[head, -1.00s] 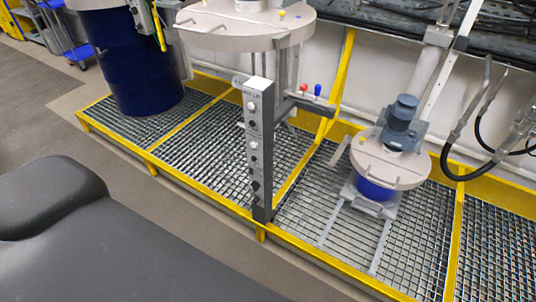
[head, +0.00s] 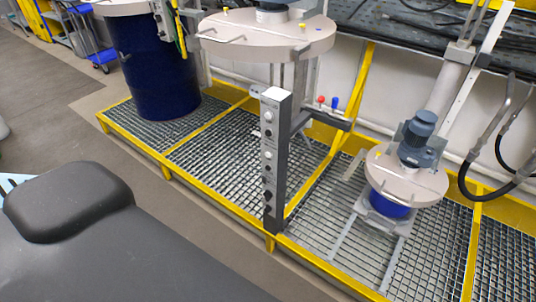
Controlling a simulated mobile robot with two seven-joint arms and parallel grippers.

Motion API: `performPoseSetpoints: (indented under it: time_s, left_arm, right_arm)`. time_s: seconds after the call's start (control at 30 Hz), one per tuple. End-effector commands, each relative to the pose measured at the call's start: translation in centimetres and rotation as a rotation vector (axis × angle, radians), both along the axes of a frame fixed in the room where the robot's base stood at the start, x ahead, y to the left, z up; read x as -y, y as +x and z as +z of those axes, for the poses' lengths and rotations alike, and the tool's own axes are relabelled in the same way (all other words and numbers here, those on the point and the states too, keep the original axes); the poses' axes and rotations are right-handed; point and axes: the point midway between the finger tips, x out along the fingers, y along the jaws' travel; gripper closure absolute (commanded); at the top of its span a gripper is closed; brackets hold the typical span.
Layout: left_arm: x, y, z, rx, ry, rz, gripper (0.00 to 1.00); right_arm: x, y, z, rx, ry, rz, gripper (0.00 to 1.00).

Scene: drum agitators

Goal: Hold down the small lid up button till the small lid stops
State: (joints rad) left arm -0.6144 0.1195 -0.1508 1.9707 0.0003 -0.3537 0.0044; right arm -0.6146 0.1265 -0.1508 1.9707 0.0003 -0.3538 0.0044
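The grey control post (head: 275,165) stands upright at the front of the grating. Its narrow front panel carries a column of small light and dark buttons or knobs; their labels are too small to read, so I cannot tell which is the small lid up button. The small lid (head: 405,180) is a beige disc with a blue-grey motor (head: 418,140) on top, on the right. It sits over a small blue drum (head: 388,204), whose lower part shows beneath it. I see neither gripper, and nothing touches the post.
A yellow-edged grating platform (head: 215,215) runs along the wall. A large beige lid (head: 262,42) is raised behind the post, with a big dark blue drum (head: 158,75) to the left. Black hoses hang at right. Grey floor (head: 60,130) is open at left.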

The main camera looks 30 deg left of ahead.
Motion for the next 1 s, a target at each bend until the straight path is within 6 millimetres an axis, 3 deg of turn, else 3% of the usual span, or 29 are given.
performPoseSetpoints:
  time_s: [0.03,0.2,1.0]
  left_arm:
    - [0.00,0.00,0.00,0.000,0.000,0.000,0.79]
    - [0.00,-0.01,-0.01,0.000,0.000,0.000,1.00]
    - [0.00,-0.01,-0.01,0.000,0.000,0.000,1.00]
  right_arm:
    - [-0.01,0.00,0.00,0.000,0.000,0.000,0.64]
    - [-0.08,0.01,0.01,-0.001,0.003,-0.003,0.64]
    - [-0.28,0.05,0.04,0.000,0.008,-0.008,0.64]
